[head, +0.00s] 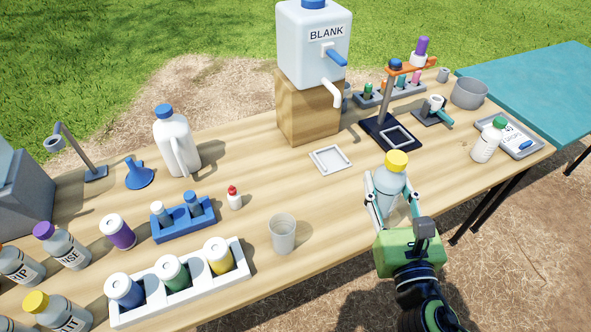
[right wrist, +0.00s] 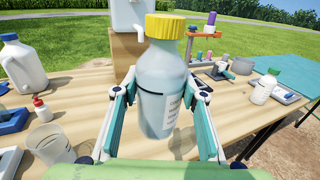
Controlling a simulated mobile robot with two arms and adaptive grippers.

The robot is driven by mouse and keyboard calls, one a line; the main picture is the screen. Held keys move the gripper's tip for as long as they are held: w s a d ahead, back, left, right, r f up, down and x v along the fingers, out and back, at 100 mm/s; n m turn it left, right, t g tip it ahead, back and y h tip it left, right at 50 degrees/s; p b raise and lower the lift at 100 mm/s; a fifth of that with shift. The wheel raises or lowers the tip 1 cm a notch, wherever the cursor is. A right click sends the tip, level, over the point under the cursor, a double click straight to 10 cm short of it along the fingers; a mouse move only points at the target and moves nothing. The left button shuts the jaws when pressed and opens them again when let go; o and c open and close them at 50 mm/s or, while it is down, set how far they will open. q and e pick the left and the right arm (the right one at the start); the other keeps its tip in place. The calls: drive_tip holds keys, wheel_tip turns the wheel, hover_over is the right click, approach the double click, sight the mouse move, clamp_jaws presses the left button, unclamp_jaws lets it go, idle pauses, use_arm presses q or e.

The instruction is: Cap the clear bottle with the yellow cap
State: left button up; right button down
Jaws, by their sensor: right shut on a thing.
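My right gripper (head: 391,196) is shut on a clear, bluish bottle (head: 389,181) near the table's front edge, right of centre. The bottle (right wrist: 160,85) stands upright between the two fingers in the right wrist view, with part of a printed label on its right side. A yellow cap (head: 397,160) sits on top of the bottle's mouth; it also shows in the right wrist view (right wrist: 169,32). I cannot tell how tightly the cap sits, or whether the bottle's base touches the table. My left gripper is not in view.
A white tray (head: 316,155) lies behind the held bottle. A green-capped bottle (head: 487,142) stands to the right, a clear cup (head: 283,240) to the left. A stand (head: 378,115) and the BLANK container (head: 314,55) are behind. Another yellow-capped bottle (head: 62,315) is front left.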

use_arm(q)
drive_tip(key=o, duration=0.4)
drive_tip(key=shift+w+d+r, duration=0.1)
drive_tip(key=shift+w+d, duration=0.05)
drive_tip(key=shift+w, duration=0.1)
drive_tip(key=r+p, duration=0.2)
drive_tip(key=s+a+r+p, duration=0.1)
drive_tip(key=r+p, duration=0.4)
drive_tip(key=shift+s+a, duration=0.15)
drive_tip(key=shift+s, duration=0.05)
use_arm(e)
drive_tip(key=w+a+n+g+y, duration=0.2)
drive_tip(key=w+a+n+y, duration=0.1)
drive_tip(key=w+y, duration=0.2)
drive_tip(key=w+a+n+g+y, duration=0.1)
drive_tip(key=w+a+n+y, duration=0.2)
drive_tip(key=w+y, duration=0.3)
drive_tip(key=w+n, duration=0.1)
drive_tip(key=w, duration=0.1)
drive_tip(key=shift+w+f+n+g, duration=0.3)
drive_tip(key=shift+w+f+g, duration=0.1)
drive_tip(key=shift+a, duration=0.15)
